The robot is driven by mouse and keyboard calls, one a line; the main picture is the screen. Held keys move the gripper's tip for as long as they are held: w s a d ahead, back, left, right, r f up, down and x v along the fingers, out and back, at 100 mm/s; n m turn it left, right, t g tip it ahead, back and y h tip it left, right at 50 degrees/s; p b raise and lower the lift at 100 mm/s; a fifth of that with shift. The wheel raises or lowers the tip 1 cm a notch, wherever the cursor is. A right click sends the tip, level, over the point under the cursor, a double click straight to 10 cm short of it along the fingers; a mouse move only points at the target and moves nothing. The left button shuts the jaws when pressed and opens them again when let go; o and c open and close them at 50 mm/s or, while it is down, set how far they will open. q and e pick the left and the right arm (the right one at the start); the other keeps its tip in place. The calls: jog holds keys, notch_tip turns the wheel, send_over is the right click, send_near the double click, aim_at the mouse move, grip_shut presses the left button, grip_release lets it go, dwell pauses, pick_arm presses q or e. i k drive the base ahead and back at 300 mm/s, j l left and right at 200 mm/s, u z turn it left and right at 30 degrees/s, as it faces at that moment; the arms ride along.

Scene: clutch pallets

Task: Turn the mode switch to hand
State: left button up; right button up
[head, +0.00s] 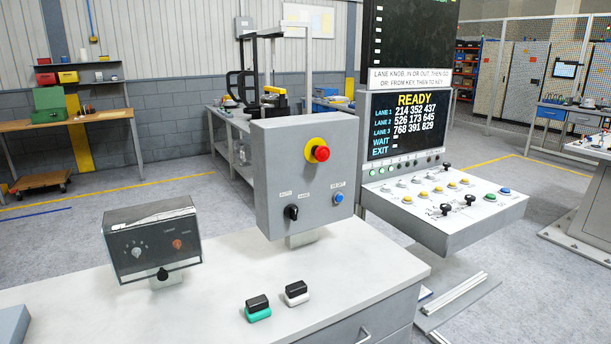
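The mode switch (291,212) is a small black knob low on the front of a grey control box (272,165). Two small labels sit above it, the left one looking like AUTO (285,192) and the right one like HAND (304,195). The knob is too small to tell for sure which label it points to. A blue button (338,198) sits to its right, and a red mushroom button (321,153) on a yellow ring is above. Neither of my grippers is in view.
The box stands on a pale bench top (215,285). A covered box with dials (152,242) is to its left. Two small blocks, green-and-black (258,308) and white-and-black (297,293), lie in front. A console with a READY screen (406,125) stands to the right.

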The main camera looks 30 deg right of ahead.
aim_at(291, 211)
jog(key=k+l+z, duration=0.1)
jog(key=z, duration=0.7)
jog(key=l, duration=0.1)
